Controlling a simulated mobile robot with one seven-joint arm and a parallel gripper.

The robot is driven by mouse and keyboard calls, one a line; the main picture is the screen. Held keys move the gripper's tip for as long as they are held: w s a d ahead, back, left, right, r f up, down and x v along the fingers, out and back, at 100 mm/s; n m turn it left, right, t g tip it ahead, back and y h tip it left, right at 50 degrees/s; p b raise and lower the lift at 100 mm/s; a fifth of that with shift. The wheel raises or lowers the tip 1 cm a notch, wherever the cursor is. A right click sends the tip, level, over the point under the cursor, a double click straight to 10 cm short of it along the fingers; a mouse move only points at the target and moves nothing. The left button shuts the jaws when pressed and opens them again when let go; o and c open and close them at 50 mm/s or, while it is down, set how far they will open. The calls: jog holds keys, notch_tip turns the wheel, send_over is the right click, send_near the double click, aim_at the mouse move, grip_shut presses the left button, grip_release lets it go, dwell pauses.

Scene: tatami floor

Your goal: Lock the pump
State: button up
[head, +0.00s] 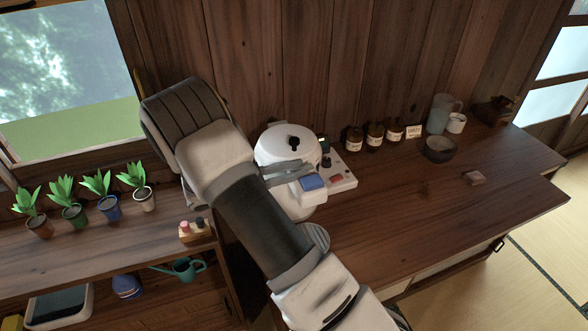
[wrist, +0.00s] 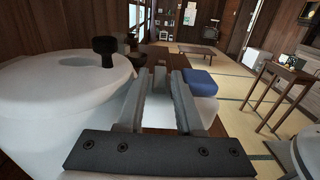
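My gripper (head: 300,168) is over the pump's front, just behind the blue pad. In the wrist view my gripper (wrist: 159,72) has its two fingers apart, with white surface showing between them. The white lid (wrist: 60,85) and black knob (wrist: 104,46) are to the left, the blue pad (wrist: 200,82) to the right. I cannot tell whether the fingers touch the pump.
Brown bottles (head: 374,137), a dark bowl (head: 440,149) and a pitcher (head: 441,113) stand along the back. Potted plants (head: 108,205) line the left shelf. The counter's right front is mostly clear.

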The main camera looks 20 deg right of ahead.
grip_shut()
jog(key=shift+d+r+y+p, duration=0.1)
jog(key=shift+r+y+p, duration=0.6)
jog(key=shift+p, duration=0.45)
jog(key=shift+d+y+p, duration=0.1)
jog(key=shift+y+p, duration=0.65)
jog(key=shift+y, duration=0.25)
jog(key=shift+f+y+p, duration=0.2)
jog(key=shift+y+p, duration=0.1)
jog(key=shift+y, duration=0.3)
grip_release()
